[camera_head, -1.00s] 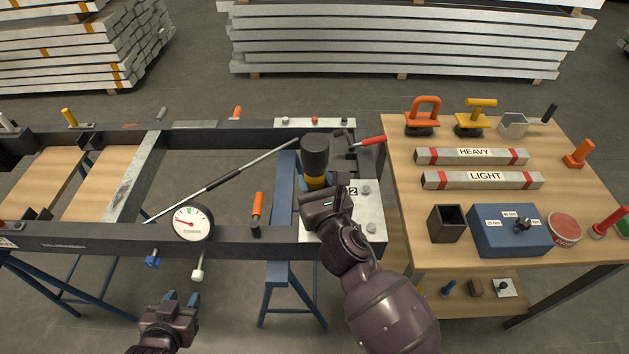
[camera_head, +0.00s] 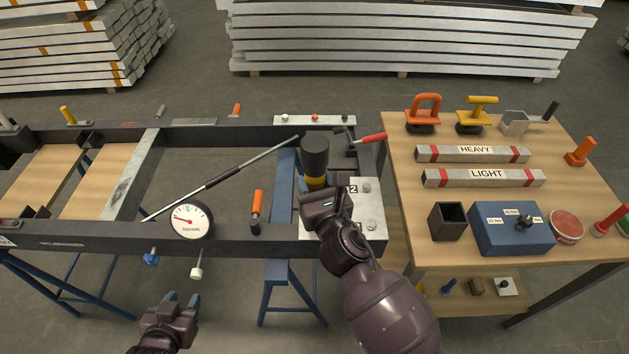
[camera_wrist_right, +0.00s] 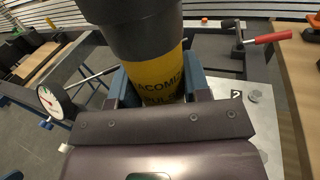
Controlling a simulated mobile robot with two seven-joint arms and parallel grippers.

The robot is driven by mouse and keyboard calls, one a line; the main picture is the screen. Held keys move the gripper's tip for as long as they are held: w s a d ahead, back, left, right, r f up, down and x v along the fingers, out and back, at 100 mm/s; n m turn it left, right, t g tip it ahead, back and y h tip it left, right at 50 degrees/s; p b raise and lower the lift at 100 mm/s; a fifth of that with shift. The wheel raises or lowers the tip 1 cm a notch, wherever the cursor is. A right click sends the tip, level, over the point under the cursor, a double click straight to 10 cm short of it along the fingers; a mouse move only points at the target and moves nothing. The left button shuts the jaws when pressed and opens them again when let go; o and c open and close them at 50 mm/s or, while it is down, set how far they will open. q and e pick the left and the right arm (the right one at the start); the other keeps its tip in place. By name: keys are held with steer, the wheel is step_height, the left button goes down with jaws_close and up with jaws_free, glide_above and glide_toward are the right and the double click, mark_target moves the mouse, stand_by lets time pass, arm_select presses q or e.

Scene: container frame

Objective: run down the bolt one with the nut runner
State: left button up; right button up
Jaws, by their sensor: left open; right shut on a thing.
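The nut runner (camera_head: 315,156), black on top with a yellow band, stands roughly upright over the pale bolt plate at the frame's near right corner. My right gripper (camera_head: 318,192) is shut on it; in the right wrist view the blue fingers clasp the yellow body of the nut runner (camera_wrist_right: 160,84). The lower end of the tool and whatever is under it are hidden. The plate (camera_head: 370,218) shows a label "2" and bolt heads (camera_head: 367,188) to the right of the tool. I cannot see bolt one. My left gripper (camera_head: 182,299) is open and empty, low in front of the frame.
A round dial gauge (camera_head: 191,220) sits on the near rail, with an orange-handled tool (camera_head: 257,208) to its right. A long rod (camera_head: 215,181) lies across the frame. A red-handled clamp (camera_head: 368,139) is behind the plate. The wooden table (camera_head: 410,255) on the right is crowded.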

mark_target(318, 179)
steer(key=shift+f+b, duration=0.3)
stand_by(0.5)
steer(key=shift+f, duration=0.5)
stand_by(1.3)
stand_by(0.4)
steer(key=shift+r+p, duration=1.6)
steer(key=shift+r, duration=0.1)
steer(key=shift+r+p, duration=1.1)
steer(key=shift+p, duration=0.05)
